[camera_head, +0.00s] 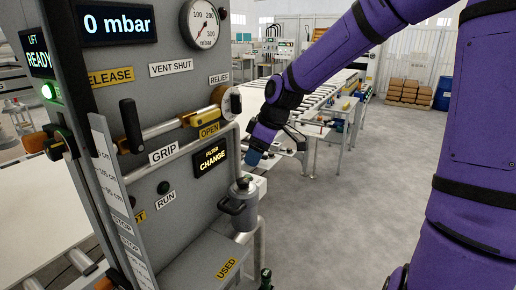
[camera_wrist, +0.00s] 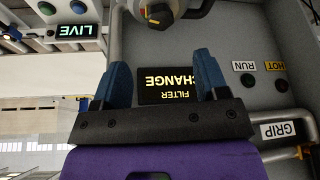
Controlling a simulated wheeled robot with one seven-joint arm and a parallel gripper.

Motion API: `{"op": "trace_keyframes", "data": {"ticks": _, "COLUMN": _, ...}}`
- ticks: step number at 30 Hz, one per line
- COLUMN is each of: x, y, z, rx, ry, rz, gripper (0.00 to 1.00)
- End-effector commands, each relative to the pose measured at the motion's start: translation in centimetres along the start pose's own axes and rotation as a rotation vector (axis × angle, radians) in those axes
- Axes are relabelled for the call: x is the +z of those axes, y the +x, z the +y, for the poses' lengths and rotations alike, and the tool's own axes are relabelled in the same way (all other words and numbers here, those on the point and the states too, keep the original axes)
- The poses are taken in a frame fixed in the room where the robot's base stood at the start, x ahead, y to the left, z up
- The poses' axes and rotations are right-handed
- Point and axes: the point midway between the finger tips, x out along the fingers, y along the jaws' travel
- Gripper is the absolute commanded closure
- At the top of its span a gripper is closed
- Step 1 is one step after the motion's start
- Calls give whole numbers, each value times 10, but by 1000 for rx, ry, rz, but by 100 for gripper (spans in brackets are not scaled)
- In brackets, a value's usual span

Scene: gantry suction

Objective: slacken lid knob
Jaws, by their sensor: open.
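The filter canister (camera_head: 239,210) is a grey pot with clamp handles on the front of the grey panel. The lid knob (camera_head: 242,183) is a small dark knob on its top. In the wrist view, which is upside down, the knob (camera_wrist: 159,12) shows dark with a yellow mark at the top edge, partly cut off. My gripper (camera_head: 253,159) has blue fingers and hangs above the knob, slightly to its right in the head view, apart from it. In the wrist view my gripper (camera_wrist: 161,62) is open with nothing between the fingers.
The lit "FILTER CHANGE" sign (camera_head: 210,157) is on the panel close to my gripper. The relief knob (camera_head: 229,101) and a metal pipe (camera_head: 240,137) stick out nearby. A roller conveyor (camera_head: 315,92) stands behind.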

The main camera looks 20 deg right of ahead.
Motion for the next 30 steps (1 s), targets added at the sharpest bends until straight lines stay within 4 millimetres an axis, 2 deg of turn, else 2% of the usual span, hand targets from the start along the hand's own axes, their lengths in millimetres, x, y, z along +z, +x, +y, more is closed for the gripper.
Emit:
{"op": "trace_keyframes", "data": {"ticks": 9, "x": 0, "y": -13, "z": 0, "rx": 0, "ry": -2, "rz": 1, "gripper": 33}}
{"op": "trace_keyframes", "data": {"ticks": 30, "x": -3, "y": -8, "z": -5, "rx": 0, "ry": 4, "rz": 0, "gripper": 33}}
